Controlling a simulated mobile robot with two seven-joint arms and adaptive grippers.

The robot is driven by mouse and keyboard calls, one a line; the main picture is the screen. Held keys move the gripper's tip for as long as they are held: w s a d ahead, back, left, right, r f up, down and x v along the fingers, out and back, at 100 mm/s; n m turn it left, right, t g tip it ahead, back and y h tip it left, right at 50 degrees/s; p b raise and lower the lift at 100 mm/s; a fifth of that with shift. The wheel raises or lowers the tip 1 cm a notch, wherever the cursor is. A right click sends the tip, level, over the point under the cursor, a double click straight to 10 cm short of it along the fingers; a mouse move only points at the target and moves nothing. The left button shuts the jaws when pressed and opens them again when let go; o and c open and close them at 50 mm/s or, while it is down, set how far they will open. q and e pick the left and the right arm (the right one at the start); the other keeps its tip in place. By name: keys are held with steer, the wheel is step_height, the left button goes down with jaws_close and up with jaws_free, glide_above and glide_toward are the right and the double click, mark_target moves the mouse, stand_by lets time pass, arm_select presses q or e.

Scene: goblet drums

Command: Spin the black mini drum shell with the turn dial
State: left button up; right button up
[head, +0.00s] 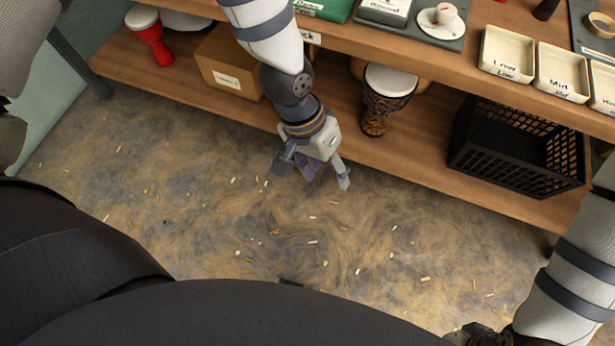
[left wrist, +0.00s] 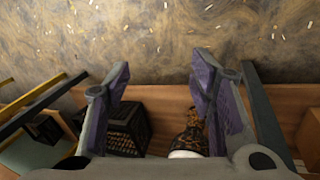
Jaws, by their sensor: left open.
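A black, tapered small object (head: 545,9) stands on the tabletop at the top edge of the head view; it may be the mini drum shell, but it is cut off. A white disc (head: 428,24) with a small white, red-marked piece (head: 446,13) lies on a dark grey mat; I cannot tell whether this is the turn dial. My left gripper (head: 318,172) is open and empty, hanging over the floor in front of the shelf and below tabletop height. Its spread fingers (left wrist: 160,82) show in the left wrist view.
The lower shelf (head: 420,155) holds a red drum (head: 150,36), a cardboard box (head: 228,68), a patterned goblet drum (head: 384,100) and a black crate (head: 515,148). Labelled trays (head: 507,52) line the tabletop's front edge at right. Scraps litter the open floor.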

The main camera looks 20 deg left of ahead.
arm_select(q)
steer(key=shift+s+a+f, duration=0.35)
steer(key=shift+s+f, duration=0.05)
steer(key=shift+s, duration=0.25)
steer(key=shift+s+a+f, duration=0.3)
steer(key=shift+s+f, duration=0.05)
steer(key=shift+s, duration=0.25)
steer(key=s+a+f+n+g+y, duration=0.1)
steer(key=s+a+f, duration=0.1)
steer(key=s+a, duration=0.5)
steer(key=s+a+f+n+g+y, duration=0.1)
steer(key=s+a, duration=0.6)
steer(key=s, duration=0.7)
steer(key=shift+f+n+y, duration=0.4)
steer(key=shift+f+y, duration=0.4)
steer(key=shift+f, duration=0.15)
